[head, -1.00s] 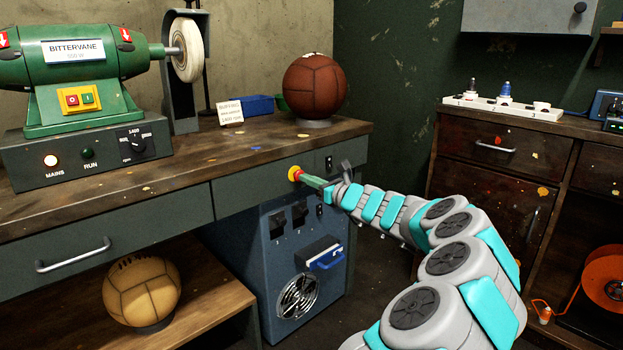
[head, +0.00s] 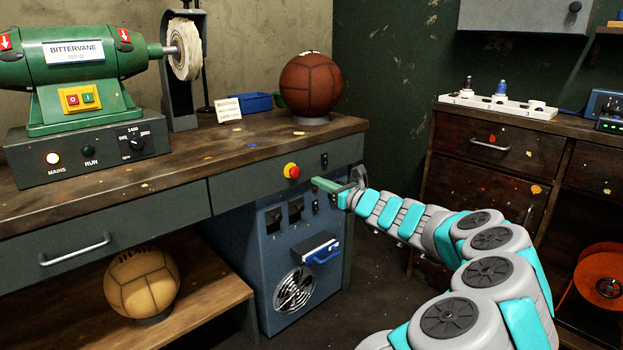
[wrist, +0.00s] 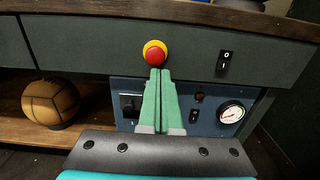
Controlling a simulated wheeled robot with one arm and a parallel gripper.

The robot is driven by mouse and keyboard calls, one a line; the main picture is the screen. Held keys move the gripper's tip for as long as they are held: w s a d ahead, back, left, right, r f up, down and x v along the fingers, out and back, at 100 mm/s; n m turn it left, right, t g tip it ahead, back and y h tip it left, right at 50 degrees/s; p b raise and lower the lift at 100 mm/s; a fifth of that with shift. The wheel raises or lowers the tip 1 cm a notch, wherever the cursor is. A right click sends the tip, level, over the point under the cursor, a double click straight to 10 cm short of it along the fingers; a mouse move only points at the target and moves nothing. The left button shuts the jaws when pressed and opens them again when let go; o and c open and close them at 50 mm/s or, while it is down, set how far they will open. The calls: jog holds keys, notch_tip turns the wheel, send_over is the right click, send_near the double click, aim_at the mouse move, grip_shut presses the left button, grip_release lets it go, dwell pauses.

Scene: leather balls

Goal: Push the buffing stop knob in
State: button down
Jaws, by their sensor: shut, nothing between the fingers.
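The stop knob (head: 291,171) is a red mushroom button on a yellow collar, on the grey front panel under the workbench top. It also shows in the wrist view (wrist: 154,55), just beyond my fingertips. My gripper (head: 316,183) is shut and empty, its green fingers side by side. In the head view its tips are a short gap to the right of the knob, not touching it. The buffing wheel (head: 185,50) on the green Bittervane machine (head: 85,65) shows clear ruffled edges. The MAINS lamp (head: 53,158) is lit and the RUN lamp (head: 88,150) looks dark.
A black rocker switch (wrist: 225,63) sits right of the knob on the same panel. A blue cabinet (head: 285,240) with switches, a gauge and a fan stands below. A brown ball (head: 311,85) rests on the bench (head: 255,146); a tan ball (head: 142,285) is underneath.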

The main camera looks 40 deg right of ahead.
jog(key=s, duration=0.7)
jog(key=shift+s+d, duration=0.25)
jog(key=shift+d, duration=0.15)
